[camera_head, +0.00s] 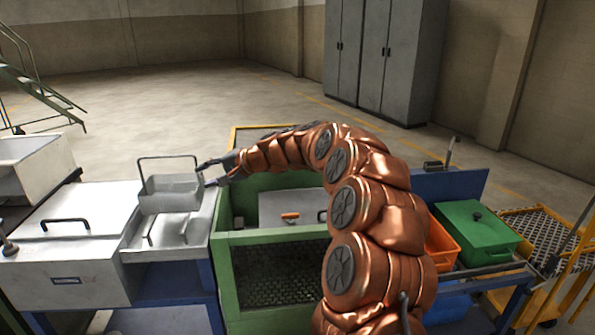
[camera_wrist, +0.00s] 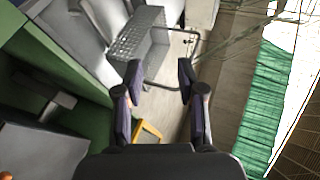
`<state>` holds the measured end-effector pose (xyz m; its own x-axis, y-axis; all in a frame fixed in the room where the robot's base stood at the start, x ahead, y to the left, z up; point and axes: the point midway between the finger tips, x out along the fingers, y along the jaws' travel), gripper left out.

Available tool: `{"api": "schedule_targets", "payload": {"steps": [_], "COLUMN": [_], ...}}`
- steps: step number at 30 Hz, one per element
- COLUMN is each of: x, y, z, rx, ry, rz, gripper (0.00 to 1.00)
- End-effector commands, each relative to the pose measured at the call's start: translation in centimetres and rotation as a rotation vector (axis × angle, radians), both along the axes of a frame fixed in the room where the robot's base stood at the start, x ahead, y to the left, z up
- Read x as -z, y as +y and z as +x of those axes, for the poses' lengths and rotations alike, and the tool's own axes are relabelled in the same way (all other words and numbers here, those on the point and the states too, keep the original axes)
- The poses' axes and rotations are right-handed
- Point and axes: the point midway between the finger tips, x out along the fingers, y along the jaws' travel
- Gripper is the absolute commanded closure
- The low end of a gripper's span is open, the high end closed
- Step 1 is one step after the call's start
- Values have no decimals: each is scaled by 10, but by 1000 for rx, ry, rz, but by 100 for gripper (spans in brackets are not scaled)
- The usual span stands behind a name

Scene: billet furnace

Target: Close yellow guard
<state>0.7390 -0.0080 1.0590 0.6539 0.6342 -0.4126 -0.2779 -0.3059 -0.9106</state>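A yellow-edged frame (camera_head: 234,137), which looks like the guard, stands at the back of the green machine housing (camera_head: 223,215). My arm hides much of it, so I cannot tell its full position. A small yellow bar (camera_wrist: 149,131) shows low between my fingers in the wrist view and may be part of it. My gripper (camera_head: 206,173) is open and empty, left of the housing and beside the wire basket (camera_head: 172,192). In the wrist view the spread fingers of my gripper (camera_wrist: 159,80) have nothing between them, with the basket (camera_wrist: 139,42) beyond them.
The basket has a raised handle and stands over a light metal tray (camera_head: 150,252). A white lidded box (camera_head: 75,262) is at left. An orange bin (camera_head: 440,246) and green box (camera_head: 478,236) are at right. Floor behind is clear.

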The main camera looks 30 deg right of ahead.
Motion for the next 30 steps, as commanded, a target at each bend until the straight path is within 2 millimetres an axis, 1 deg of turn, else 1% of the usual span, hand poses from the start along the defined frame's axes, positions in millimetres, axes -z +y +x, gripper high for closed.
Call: {"api": "schedule_targets", "payload": {"steps": [1,2,3,5,6,8,9,11,12,13,14,15,18,21,24,27,30], "x": [13,17,21,31,37,48,56,67,76,81,87,95,110,121,126,129,130], "y": [-23,-35,-54,-84,-104,-137,-160,-193,-217,-233,-250,-271,-317,-351,-371,-380,-382], "z": [19,28,41,58,68,82,90,99,104,106,108,110,111,109,106,106,107], "rx": [54,86,131,197,242,313,361,430,476,509,541,582,672,739,777,795,800], "ry": [-9,-14,-27,-41,-52,-69,-79,-96,-107,-115,-121,-132,-156,-176,-189,-193,-194], "rz": [26,42,62,90,106,127,140,155,163,170,176,179,186,185,187,186,185], "gripper": [61,61,61,61,61,61,61,61,61,61,61,61,61,61,61,61,61]}}
